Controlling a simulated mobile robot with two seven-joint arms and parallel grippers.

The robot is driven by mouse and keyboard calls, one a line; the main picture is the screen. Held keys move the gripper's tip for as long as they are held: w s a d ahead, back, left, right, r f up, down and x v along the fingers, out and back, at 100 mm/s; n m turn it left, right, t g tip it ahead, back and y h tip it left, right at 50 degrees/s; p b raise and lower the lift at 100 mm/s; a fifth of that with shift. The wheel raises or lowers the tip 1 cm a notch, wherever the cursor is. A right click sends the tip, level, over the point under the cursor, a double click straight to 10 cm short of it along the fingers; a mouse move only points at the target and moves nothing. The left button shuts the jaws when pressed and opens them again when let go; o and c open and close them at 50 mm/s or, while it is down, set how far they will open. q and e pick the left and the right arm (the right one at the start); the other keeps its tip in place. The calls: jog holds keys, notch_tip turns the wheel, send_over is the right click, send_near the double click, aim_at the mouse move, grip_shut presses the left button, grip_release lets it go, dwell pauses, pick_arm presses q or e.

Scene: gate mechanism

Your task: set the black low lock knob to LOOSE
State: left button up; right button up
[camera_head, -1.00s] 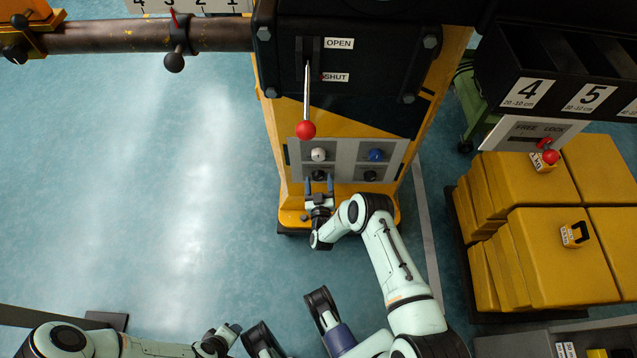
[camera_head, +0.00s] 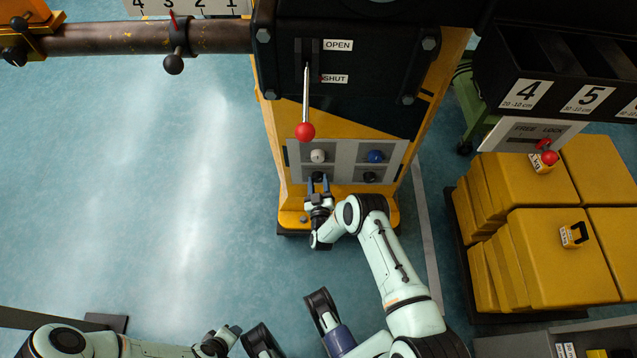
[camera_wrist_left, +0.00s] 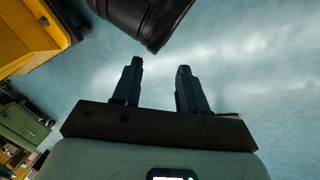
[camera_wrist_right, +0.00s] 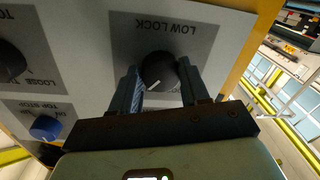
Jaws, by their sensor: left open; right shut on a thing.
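The black low lock knob (camera_head: 317,176) is at the lower left of the grey panel. In the right wrist view the knob (camera_wrist_right: 158,70) sits under an upside-down LOW LOCK label, its white mark pointing down and slightly left. My right gripper (camera_head: 318,182) is shut on it, one finger on each side; the right wrist view also shows the gripper (camera_wrist_right: 160,88). The knob's lower setting words are hidden behind the gripper. My left gripper (camera_wrist_left: 160,80) is open and empty above the floor, far from the panel.
Beside it are another black knob (camera_head: 370,177), a white knob (camera_head: 318,156) and a blue knob (camera_head: 375,156). A red-balled lever (camera_head: 305,132) hangs above the panel. Yellow weights (camera_head: 560,250) stand at right. The floor (camera_head: 170,220) at left is clear.

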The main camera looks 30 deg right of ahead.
jog(key=n, duration=0.3)
jog(key=shift+n, duration=0.3)
jog(key=n, duration=0.2)
jog(key=shift+n, duration=0.3)
jog(key=n, duration=0.2)
jog(key=shift+n+g+b, duration=0.3)
jog(key=shift+b, duration=0.05)
jog(key=n+b, duration=0.1)
jog(key=n, duration=0.2)
jog(key=shift+s+n, duration=0.1)
jog(key=shift+n, duration=0.5)
pick_arm(q)
jog(key=shift+s+a+f+b, duration=0.1)
jog(key=shift+a+f+b, duration=0.2)
jog(key=shift+f, duration=0.45)
jog(key=shift+s+a+f+b, duration=0.1)
jog(key=shift+a+f+b, duration=0.15)
jog(key=shift+f, duration=0.55)
jog(key=shift+s+a+f+b, duration=0.1)
jog(key=shift+a+f+b, duration=0.2)
jog(key=shift+f, duration=0.45)
pick_arm(e)
jog(key=shift+d+r+n+g+h, duration=0.1)
jog(key=shift+n+g+h, duration=0.25)
jog(key=shift+n, duration=1.15)
